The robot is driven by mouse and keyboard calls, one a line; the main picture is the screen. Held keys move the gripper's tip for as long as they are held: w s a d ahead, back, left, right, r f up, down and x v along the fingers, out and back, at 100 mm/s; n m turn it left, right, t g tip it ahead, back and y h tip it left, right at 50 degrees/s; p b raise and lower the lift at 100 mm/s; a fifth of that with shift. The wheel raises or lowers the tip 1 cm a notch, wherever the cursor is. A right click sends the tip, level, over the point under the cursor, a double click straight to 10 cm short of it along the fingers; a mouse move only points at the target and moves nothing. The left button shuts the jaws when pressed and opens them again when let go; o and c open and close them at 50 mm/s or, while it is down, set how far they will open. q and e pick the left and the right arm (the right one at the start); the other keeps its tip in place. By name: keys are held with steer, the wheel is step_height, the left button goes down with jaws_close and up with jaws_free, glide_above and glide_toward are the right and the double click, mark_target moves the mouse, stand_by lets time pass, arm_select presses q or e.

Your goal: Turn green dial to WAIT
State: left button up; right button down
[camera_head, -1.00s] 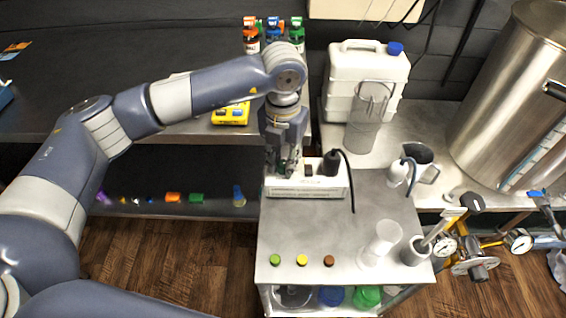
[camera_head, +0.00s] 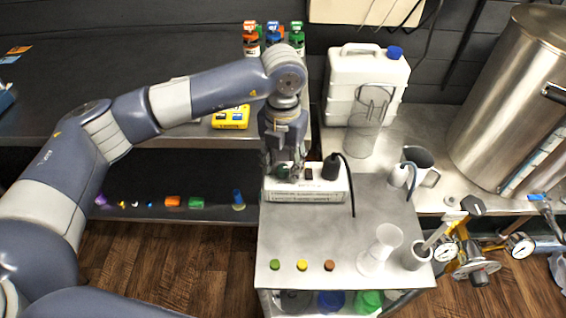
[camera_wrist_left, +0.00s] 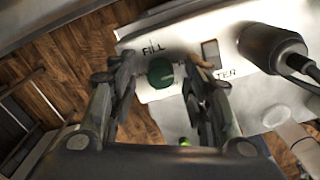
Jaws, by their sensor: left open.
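The green dial (camera_wrist_left: 161,73) sits on the face of a white control box (camera_head: 306,190). In the left wrist view, the dial is between the two open fingers of my left gripper (camera_wrist_left: 160,80), with a gap showing around it. The word "FILL" is printed on the panel beside the dial; no "WAIT" label is readable, and the dial's pointing direction cannot be told. In the head view, my left gripper (camera_head: 283,172) reaches down over the left end of the box and hides the dial. My right gripper is not in view.
A black plug (camera_head: 331,167) with a cable stands on the box, beside a dark switch (camera_wrist_left: 211,53). Green, yellow and brown caps (camera_head: 302,265) and a clear cylinder (camera_head: 379,250) are on the steel cart. A white jug (camera_head: 366,82) stands behind. The cart's middle is free.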

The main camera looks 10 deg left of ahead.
mark_target(283, 168)
arm_select(q)
step_height(283, 168, up, 12)
stand_by(0.4)
steer(key=shift+f, duration=0.15)
